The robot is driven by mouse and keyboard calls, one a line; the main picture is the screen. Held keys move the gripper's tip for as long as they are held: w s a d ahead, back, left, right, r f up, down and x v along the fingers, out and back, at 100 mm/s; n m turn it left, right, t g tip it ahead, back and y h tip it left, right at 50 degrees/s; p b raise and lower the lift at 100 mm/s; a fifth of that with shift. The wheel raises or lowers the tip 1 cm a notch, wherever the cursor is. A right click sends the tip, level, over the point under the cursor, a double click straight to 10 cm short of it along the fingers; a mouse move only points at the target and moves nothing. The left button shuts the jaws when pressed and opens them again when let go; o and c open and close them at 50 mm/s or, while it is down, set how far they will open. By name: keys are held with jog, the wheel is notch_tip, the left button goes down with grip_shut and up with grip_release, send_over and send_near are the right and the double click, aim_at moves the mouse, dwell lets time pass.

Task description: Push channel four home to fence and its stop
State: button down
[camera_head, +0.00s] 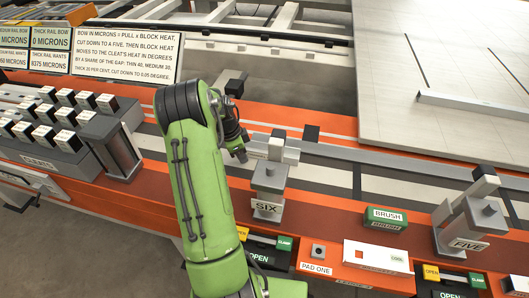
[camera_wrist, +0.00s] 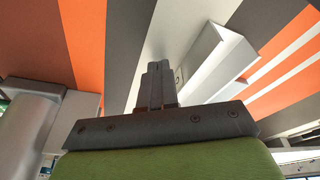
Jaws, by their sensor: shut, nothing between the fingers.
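My gripper (camera_wrist: 158,85) is shut and empty, with its two fingers together. In the wrist view a pale, open-sided channel (camera_wrist: 215,60) lies just right of the fingertips; I cannot tell whether they touch. In the head view my gripper (camera_head: 240,155) is low, beside the near end of a long grey rail (camera_head: 400,162), left of the post marked SIX (camera_head: 268,190). I cannot read a number on the channel, so I cannot tell for sure that it is channel four. The fence and the stop cannot be clearly told apart here.
A post marked FIVE (camera_head: 470,228) stands at the right. A green brush box (camera_head: 385,218) and a white box (camera_head: 376,257) lie on the orange front ledge. A block rack (camera_head: 45,140) is at the left. A pale panel (camera_head: 440,60) fills the back right.

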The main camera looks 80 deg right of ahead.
jog(key=shift+s+d, duration=0.15)
jog(key=shift+d, duration=1.1)
jog(key=shift+a, duration=0.1)
jog(key=shift+a, duration=0.9)
notch_tip(320, 180, up, 8)
jog(key=p, duration=0.4)
jog(key=shift+p, duration=0.4)
